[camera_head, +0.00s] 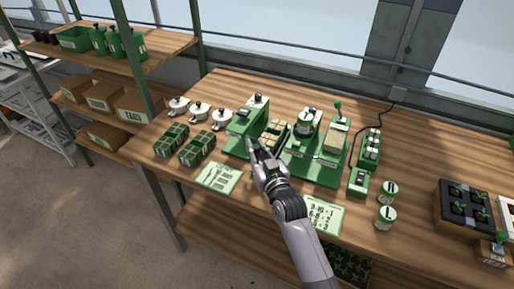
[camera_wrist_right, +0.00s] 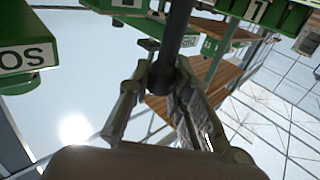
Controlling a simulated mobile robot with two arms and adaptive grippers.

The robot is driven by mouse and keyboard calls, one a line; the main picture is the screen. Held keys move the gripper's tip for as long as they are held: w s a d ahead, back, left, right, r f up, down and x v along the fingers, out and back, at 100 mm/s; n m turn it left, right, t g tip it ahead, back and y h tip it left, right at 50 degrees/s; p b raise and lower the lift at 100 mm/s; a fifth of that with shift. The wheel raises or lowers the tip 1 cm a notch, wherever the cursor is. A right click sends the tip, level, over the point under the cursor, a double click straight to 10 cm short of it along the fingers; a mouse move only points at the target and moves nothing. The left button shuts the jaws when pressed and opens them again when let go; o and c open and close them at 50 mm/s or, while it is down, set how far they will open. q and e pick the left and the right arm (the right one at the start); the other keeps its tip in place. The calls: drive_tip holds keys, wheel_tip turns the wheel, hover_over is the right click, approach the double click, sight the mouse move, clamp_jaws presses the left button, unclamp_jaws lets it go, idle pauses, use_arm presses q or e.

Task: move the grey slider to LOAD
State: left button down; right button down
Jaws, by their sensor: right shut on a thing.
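The green seeder machine (camera_head: 303,160) stands in the middle of the bench, with several units side by side. My right gripper (camera_head: 254,146) is at the front of its left unit (camera_head: 241,120). In the right wrist view my right gripper (camera_wrist_right: 162,84) is closed around the lower end of a dark grey rod with a rounded tip (camera_wrist_right: 177,38). This rod seems to be the grey slider. In the head view the gripper hides it. The LOAD mark cannot be read. A green part with letters ending in "OS" (camera_wrist_right: 24,58) shows at the left. My left gripper is not in view.
Two green-and-brown blocks (camera_head: 171,140) and several white lidded pots (camera_head: 200,111) lie left of the machine. Printed cards (camera_head: 219,178) lie at the front edge. Green-white tins (camera_head: 386,216) and a dark seedling tray (camera_head: 466,207) stand to the right.

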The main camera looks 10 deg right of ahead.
drive_tip(key=c, duration=1.9)
unclamp_jaws()
drive_tip(key=shift+o, duration=0.9)
drive_tip(key=shift+s+f, duration=0.1)
drive_tip(key=shift+s, duration=0.25)
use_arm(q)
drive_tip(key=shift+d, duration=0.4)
use_arm(e)
drive_tip(key=s+d, duration=0.1)
drive_tip(key=s, duration=1)
drive_tip(key=shift+d, duration=0.35)
drive_tip(key=shift+s, duration=0.15)
